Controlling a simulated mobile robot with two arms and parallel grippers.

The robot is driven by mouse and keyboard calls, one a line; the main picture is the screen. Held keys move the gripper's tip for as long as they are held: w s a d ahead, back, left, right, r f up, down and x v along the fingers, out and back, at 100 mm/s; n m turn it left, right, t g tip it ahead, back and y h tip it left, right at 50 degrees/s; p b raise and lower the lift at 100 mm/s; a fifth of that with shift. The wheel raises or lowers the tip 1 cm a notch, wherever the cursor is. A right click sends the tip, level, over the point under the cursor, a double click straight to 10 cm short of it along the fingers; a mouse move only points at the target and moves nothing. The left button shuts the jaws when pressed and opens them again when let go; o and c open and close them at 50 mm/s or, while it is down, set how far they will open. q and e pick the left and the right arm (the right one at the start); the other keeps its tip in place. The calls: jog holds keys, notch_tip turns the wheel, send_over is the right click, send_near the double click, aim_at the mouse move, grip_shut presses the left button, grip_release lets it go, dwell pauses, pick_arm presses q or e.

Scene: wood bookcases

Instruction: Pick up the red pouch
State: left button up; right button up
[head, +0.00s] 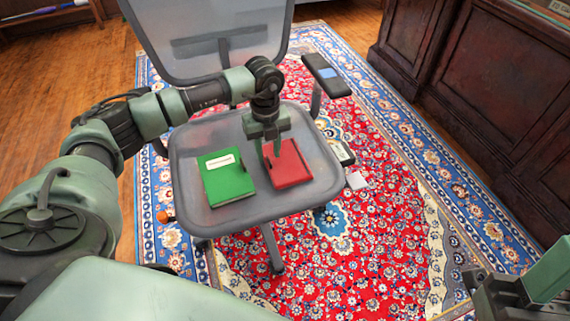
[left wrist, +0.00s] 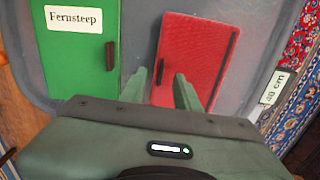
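The red pouch (head: 290,168) lies flat on the grey seat of an office chair (head: 215,135), on the seat's right half. In the left wrist view the red pouch (left wrist: 188,52) has a dark strip near its right edge. My left gripper (head: 269,150) points down over the pouch's upper left part. My right gripper (head: 510,290) shows only partly at the lower right, away from the chair.
A green item (head: 226,180) with a white label lies on the seat left of the pouch; the label reads "Fernsteep". The chair has a backrest (head: 205,25) and an armrest (head: 326,75). A white-labelled item (head: 342,152) shows by the seat's right edge. A patterned rug (head: 390,240) lies below.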

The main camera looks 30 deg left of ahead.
pick_arm(q)
jog(key=shift+f+b, duration=0.45)
jog(key=shift+f, duration=0.85)
grip_shut()
dwell(0.5)
